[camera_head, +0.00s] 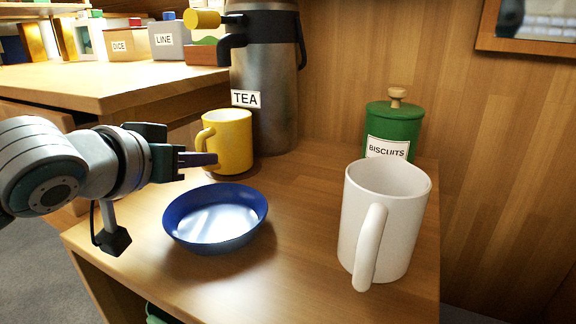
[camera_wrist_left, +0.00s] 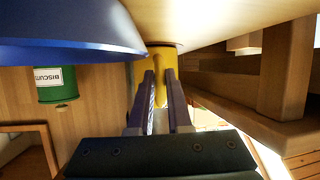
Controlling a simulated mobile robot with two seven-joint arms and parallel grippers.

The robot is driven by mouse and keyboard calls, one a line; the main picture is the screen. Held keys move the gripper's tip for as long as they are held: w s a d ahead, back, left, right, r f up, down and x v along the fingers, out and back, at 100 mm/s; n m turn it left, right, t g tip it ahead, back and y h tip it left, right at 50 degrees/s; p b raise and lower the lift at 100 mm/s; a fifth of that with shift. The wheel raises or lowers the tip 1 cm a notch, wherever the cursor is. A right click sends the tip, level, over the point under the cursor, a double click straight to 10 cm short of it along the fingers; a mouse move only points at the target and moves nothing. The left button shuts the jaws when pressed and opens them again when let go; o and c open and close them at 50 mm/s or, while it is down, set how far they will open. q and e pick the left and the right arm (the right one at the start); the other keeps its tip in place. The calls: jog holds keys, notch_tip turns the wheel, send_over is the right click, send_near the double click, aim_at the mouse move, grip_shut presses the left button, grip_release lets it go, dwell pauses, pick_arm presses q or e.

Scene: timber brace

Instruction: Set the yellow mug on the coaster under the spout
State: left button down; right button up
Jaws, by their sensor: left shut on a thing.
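In the left wrist view, the mug (camera_wrist_left: 163,58) shows beyond the fingertips (camera_wrist_left: 161,78), with yellow between the fingers. I cannot tell whether the mug's base touches the surface. My right gripper is not in view.
A blue bowl (camera_head: 216,242) stands just in front of the mug. A large white mug (camera_head: 400,220) is at the right, with a green BISCUITS jar (camera_head: 391,128) behind it. A higher wooden counter (camera_head: 110,80) with boxes is at the left. Some wood (camera_head: 300,275) at the front is clear.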

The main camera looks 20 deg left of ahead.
pick_arm(q)
jog(key=shift+w+r, duration=0.15)
jog(key=c, duration=1.3)
grip_release()
jog(key=shift+f, duration=0.2)
jog(key=o, duration=0.5)
jog(key=shift+c, duration=0.2)
jog(key=shift+r, duration=0.1)
jog(key=shift+s+r+p, duration=0.15)
jog(key=shift+s+p, duration=0.1)
jog(key=shift+p, duration=0.1)
jog(key=p+v, duration=0.4)
jog(key=v, duration=0.6)
jog(key=shift+s+p, duration=0.1)
jog(key=shift+p, duration=0.2)
jog(key=shift+s+r, duration=0.2)
jog(key=shift+s, duration=0.45)
